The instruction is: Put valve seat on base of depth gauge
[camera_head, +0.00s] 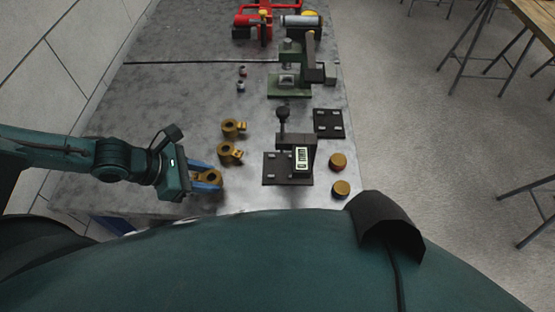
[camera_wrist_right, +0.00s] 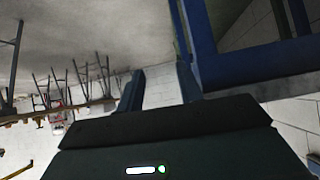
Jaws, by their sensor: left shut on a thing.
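My left gripper (camera_head: 208,180) is shut on a brass valve seat (camera_head: 212,175), a ring with a round hole, at the near left of the table. Blue fingers lie along its sides; I cannot tell whether it touches the tabletop. The depth gauge (camera_head: 303,158) has a digital display and a black knob on top. Its flat dark base (camera_head: 273,177) stands to the right of the gripper, with bare surface on the left part. My right gripper (camera_wrist_right: 159,88) shows in the right wrist view with its fingers apart and nothing between them.
Two more brass ring parts (camera_head: 230,152) lie behind the held one. Two brass discs (camera_head: 338,161) lie right of the gauge. Behind are a black plate (camera_head: 328,123), a green press (camera_head: 289,83) and red equipment (camera_head: 263,18). A blue frame (camera_wrist_right: 245,65) is near my right gripper.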

